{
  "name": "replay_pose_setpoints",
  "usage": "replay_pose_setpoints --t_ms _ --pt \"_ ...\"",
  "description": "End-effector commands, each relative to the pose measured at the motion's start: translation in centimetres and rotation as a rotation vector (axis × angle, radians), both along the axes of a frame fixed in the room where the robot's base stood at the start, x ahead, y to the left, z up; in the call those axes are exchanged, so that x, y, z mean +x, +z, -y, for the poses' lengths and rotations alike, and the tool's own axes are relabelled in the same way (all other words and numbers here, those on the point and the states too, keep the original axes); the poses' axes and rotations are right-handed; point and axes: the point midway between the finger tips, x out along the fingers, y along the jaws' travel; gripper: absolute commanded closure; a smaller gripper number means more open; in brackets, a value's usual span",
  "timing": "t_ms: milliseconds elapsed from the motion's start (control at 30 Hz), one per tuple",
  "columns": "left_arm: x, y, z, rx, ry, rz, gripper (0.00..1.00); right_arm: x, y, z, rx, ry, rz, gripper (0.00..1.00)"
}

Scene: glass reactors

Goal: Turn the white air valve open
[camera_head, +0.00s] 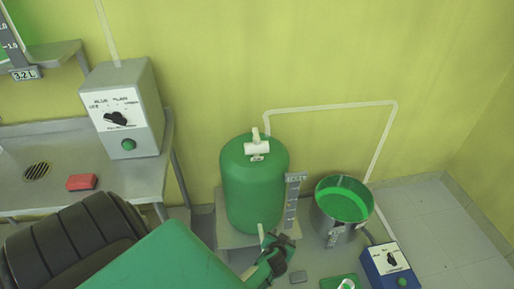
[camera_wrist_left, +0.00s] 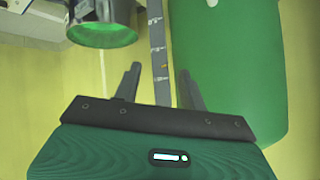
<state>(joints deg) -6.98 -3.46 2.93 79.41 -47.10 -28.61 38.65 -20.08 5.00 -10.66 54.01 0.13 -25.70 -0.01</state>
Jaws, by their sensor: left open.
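A white valve (camera_head: 257,148) with a short upright piece sits on top of the green tank (camera_head: 250,190); a white pipe rises from it. The valve does not show in the left wrist view, and its open or closed state cannot be told. My left gripper (camera_head: 274,258) is low in front of the tank's lower right side, well below the valve. In the left wrist view my left gripper (camera_wrist_left: 159,72) is open with nothing held, its fingers apart on either side of the grey scale strip behind. The tank (camera_wrist_left: 228,60) fills the right there. My right gripper is not in view.
A metal pot with green contents (camera_head: 343,200) stands right of the tank. A blue control box (camera_head: 391,264) is at lower right. A grey switch box (camera_head: 122,108) and a red block (camera_head: 81,182) are on the metal bench at left. The wall above the tank is clear except for the pipe.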

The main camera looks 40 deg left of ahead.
Motion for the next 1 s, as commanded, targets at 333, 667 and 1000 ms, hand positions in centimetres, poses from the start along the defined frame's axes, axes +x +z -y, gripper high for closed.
replay_pose_setpoints --t_ms 333,667,1000 --pt "5.1 22.1 -9.4 0.137 0.368 0.501 0.58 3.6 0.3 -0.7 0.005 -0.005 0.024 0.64" --pt "3.4 29.9 -12.7 0.185 0.508 0.679 0.58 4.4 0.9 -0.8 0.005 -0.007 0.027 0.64" --pt "6.4 30.1 -16.4 0.187 0.505 0.678 0.58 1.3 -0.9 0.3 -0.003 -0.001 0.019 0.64"
